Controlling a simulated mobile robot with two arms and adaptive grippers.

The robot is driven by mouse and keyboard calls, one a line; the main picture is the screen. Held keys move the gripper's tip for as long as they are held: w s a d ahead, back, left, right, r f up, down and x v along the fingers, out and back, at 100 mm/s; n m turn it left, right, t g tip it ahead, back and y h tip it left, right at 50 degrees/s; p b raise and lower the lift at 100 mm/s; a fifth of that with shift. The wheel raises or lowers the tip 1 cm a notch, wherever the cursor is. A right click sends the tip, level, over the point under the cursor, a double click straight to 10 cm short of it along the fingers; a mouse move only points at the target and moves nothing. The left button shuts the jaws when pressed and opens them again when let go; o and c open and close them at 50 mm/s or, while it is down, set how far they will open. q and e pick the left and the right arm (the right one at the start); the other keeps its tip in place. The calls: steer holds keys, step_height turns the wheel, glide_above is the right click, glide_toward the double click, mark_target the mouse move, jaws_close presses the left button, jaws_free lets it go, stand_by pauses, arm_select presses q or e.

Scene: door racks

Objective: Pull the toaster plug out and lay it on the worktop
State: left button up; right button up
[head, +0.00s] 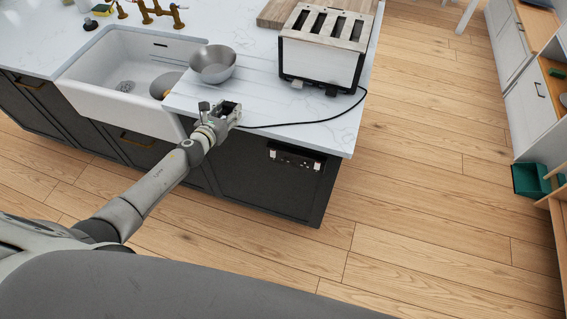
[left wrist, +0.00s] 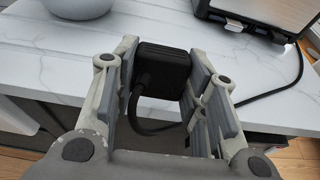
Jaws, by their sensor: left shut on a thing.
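The toaster (head: 322,62) is silver and black with several slots and stands at the back right of the white worktop (head: 325,131). Its black cord (head: 300,123) runs over the worktop to my left gripper (head: 230,109). In the left wrist view, my left gripper (left wrist: 163,75) is shut on the black plug (left wrist: 166,68), with one finger on each side. The plug is out of the socket (head: 297,158) in the dark cabinet front. It is at the worktop's front edge; I cannot tell whether it touches the surface. My right gripper is not in view.
A metal bowl (head: 213,63) stands on the worktop behind my left gripper, beside the white sink (head: 130,84). A wooden board (head: 288,13) lies behind the toaster. The worktop in front of the toaster is clear except for the cord.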

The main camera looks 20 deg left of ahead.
mark_target(233, 103)
arm_select(q)
steer(key=shift+w+d+b, duration=0.1)
steer(key=shift+w+b, duration=0.3)
steer(key=shift+w, duration=1.5)
steer(key=shift+w+d+b, duration=0.1)
steer(key=shift+w+b, duration=0.95)
steer(key=shift+w, duration=1.85)
steer(key=shift+f, duration=0.1)
steer(key=shift+f+b, duration=1.65)
steer(key=shift+b, duration=0.15)
steer(key=o, duration=1.4)
steer(key=shift+r, duration=0.1)
steer(key=shift+s+r, duration=0.15)
steer(key=shift+s, duration=0.2)
steer(key=v, duration=1.1)
steer(key=shift+s, duration=0.2)
